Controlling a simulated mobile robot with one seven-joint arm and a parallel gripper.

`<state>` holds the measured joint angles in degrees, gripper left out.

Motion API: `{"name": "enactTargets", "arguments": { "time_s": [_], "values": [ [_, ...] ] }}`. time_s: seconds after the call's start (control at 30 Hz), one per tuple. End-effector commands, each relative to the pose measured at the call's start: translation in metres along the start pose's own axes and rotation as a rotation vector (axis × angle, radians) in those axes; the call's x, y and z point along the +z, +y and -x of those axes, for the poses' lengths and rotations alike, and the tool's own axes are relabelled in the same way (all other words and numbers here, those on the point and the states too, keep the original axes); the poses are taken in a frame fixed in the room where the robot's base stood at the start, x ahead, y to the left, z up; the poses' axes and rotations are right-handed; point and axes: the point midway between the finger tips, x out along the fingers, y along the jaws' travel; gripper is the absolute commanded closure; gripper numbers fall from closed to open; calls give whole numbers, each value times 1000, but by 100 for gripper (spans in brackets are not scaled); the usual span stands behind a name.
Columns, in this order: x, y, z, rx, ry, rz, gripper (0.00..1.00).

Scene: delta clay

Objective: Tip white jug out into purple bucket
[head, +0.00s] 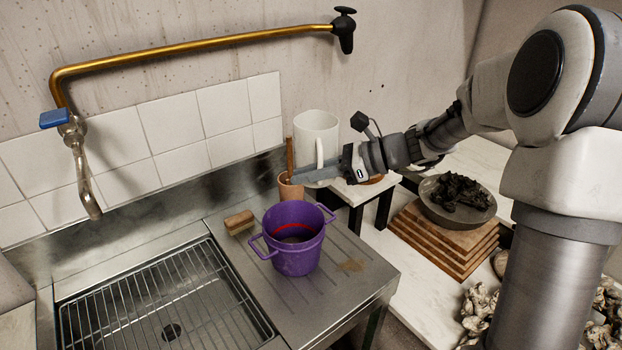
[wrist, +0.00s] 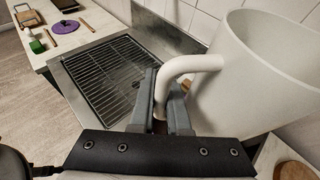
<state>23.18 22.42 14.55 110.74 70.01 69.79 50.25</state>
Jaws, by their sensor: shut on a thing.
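The white jug (head: 314,130) is upright at the back of the counter in the head view, behind and slightly right of the purple bucket. My gripper (head: 318,172) is shut on its handle. In the wrist view the jug's body (wrist: 265,75) fills the right side, and its handle (wrist: 190,64) runs down between my gripper's fingers (wrist: 162,105). The jug's contents are hidden. The purple bucket (head: 292,257) stands upright and open on the steel drainboard, with a red line inside. I cannot tell whether the jug touches the surface below.
A terracotta pot (head: 290,187) with a stick stands behind the bucket. A brush (head: 239,220) lies left of it. The sink grid (head: 165,305) is at left. A dark bowl (head: 457,208) sits on stacked boards at right. A brass tap pipe (head: 190,47) runs above.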

Motion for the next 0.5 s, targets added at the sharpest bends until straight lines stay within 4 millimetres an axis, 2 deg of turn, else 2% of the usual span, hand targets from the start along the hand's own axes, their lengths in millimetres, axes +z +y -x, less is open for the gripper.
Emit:
{"name": "enactTargets", "arguments": {
  "time_s": [0.17, 0.5],
  "values": [
    [0, 0, -1, 2, -2, 4, 100],
    [-21, 1, -10, 2, -2, 3, 100]
  ]
}}
